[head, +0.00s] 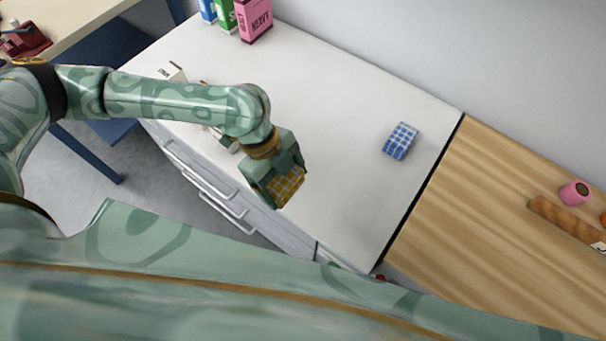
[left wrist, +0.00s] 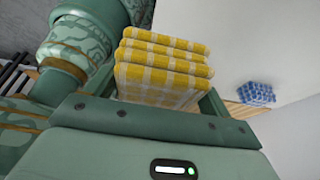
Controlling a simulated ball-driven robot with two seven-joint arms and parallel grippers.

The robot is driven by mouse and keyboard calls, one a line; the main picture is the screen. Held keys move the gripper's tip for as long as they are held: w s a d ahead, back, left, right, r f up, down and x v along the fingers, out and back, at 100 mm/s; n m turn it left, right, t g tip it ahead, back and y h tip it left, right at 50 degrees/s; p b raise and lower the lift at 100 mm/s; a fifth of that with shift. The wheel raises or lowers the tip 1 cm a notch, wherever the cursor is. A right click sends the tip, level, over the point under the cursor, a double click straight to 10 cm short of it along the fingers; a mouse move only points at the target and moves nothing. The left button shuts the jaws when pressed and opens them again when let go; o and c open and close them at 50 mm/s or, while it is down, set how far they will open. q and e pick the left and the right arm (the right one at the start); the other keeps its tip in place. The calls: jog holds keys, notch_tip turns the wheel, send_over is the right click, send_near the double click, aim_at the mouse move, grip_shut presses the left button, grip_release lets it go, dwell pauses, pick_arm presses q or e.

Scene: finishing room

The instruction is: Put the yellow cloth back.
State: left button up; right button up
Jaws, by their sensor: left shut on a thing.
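The yellow checked cloth (head: 287,187) is folded and sits between the fingers of my left gripper (head: 277,184), over the white counter near its front edge. In the left wrist view the yellow cloth (left wrist: 163,67) shows as a folded stack with white checks, gripped between the jaws. My left gripper is shut on it. Whether the cloth touches the counter I cannot tell. My right gripper is in neither view.
A blue checked cloth (head: 400,141) lies on the white counter (head: 345,100) to the right, with bare counter around it. Pink (head: 255,18) and green boxes stand at the back. A wooden surface (head: 480,210) holds a pink roll (head: 574,193) and a brown cylinder (head: 565,221).

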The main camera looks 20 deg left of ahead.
pick_arm(q)
jog(key=w+f+b, duration=0.1)
jog(key=w+f, duration=0.1)
jog(key=w+d+f+b, duration=0.1)
jog(key=w+f, duration=0.1)
jog(key=w, duration=0.1)
jog(key=w+f+b, duration=0.1)
jog(key=w+f, duration=0.1)
jog(key=shift+w+d+f, duration=0.15)
jog(key=shift+d+f, duration=0.15)
jog(key=shift+f, duration=0.1)
jog(key=shift+w+f+b, duration=0.2)
jog(key=shift+f+b, duration=0.4)
jog(key=shift+f, duration=1.1)
jog(key=shift+f, duration=0.1)
jog(key=o, duration=0.8)
jog(key=p+v, duration=0.3)
jog(key=v, duration=0.9)
jog(key=shift+d, duration=0.1)
